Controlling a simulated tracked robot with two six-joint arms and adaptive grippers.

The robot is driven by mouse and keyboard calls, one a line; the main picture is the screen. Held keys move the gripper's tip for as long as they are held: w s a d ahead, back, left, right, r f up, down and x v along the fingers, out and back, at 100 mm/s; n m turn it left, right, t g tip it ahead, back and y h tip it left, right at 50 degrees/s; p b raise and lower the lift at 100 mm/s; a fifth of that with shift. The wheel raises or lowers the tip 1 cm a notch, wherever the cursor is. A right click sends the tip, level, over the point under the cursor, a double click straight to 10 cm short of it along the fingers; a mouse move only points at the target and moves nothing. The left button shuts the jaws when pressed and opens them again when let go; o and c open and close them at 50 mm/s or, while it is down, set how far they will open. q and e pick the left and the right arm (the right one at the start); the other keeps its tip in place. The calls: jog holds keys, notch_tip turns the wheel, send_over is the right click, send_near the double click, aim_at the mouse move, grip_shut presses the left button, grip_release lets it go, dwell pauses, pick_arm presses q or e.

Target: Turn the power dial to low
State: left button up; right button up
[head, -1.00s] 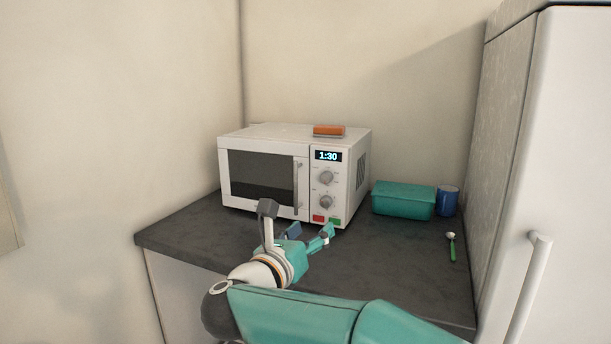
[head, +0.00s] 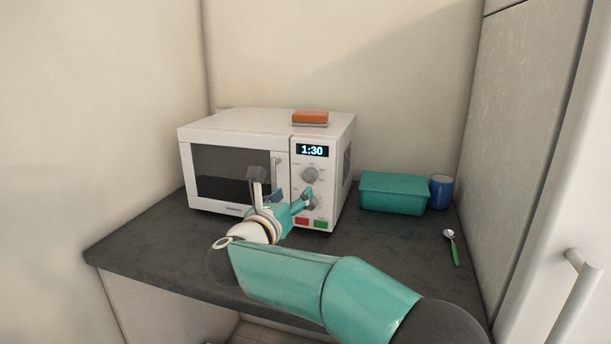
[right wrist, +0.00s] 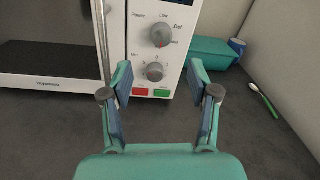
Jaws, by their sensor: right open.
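The white microwave (head: 235,126) stands on the dark counter and has two grey dials on its front panel. The upper dial (head: 309,175) also shows in the right wrist view (right wrist: 161,33), with a red mark near its lower edge. The lower dial (right wrist: 154,72) is partly covered by my gripper in the head view. My right gripper (head: 282,186) is open and empty in front of the panel. In the right wrist view its fingers (right wrist: 160,76) flank the lower dial, apart from it. My left gripper is not in view.
The display (head: 312,151) reads 1:30. Red and green buttons (head: 320,224) sit below the dials. A teal box (head: 392,194), blue mug (head: 441,191) and green-handled spoon (head: 454,248) are to the right.

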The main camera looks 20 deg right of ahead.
aim_at(308, 177)
jog(key=p+x, duration=0.2)
jog(key=x, duration=0.7)
jog(key=shift+w+d, duration=0.2)
jog(key=shift+d, duration=0.1)
jog(key=c, duration=1.1)
jog(key=shift+a, duration=0.15)
grip_shut()
